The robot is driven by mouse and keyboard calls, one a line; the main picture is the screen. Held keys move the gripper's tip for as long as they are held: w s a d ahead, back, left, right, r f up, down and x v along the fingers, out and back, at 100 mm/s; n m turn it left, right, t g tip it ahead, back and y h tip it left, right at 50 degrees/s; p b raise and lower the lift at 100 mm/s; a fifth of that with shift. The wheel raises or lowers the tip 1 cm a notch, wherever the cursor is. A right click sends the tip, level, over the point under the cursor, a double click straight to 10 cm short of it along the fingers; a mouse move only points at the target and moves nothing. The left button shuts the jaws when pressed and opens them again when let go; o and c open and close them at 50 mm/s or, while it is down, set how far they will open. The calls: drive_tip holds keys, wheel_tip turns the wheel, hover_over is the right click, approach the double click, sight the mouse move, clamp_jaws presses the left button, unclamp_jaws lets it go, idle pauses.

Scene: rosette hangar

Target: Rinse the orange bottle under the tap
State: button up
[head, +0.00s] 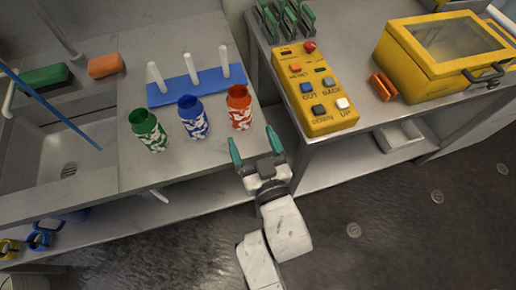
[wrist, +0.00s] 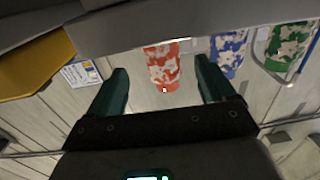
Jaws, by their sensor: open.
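The orange bottle (head: 239,108), with a white pattern, stands upright at the right end of a row on the grey counter. My gripper (head: 254,143) is open and empty, just in front of the bottle near the counter's edge. In the wrist view the orange bottle (wrist: 162,66) shows upside down, in line with the gap between my green fingers (wrist: 160,82); I see no contact. The sink basin (head: 75,150) is at the left, with a blue rod leaning across it. A grey pipe (head: 58,28) rises behind it; I cannot tell whether it is the tap.
The blue bottle (head: 193,118) and green bottle (head: 149,131) stand left of the orange one. A blue rack (head: 188,90) with white pegs is behind them. A yellow button box (head: 312,92) and yellow case (head: 440,60) sit on the right bench, beyond a gap.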

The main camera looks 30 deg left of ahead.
sight(244, 121)
drive_tip(key=shift+p+x, duration=0.7)
drive_tip(key=shift+x, duration=3.45)
drive_tip(key=shift+c, duration=0.3)
drive_tip(key=c, duration=0.9)
drive_tip(key=shift+r+p, duration=1.85)
drive_tip(key=shift+r, duration=0.7)
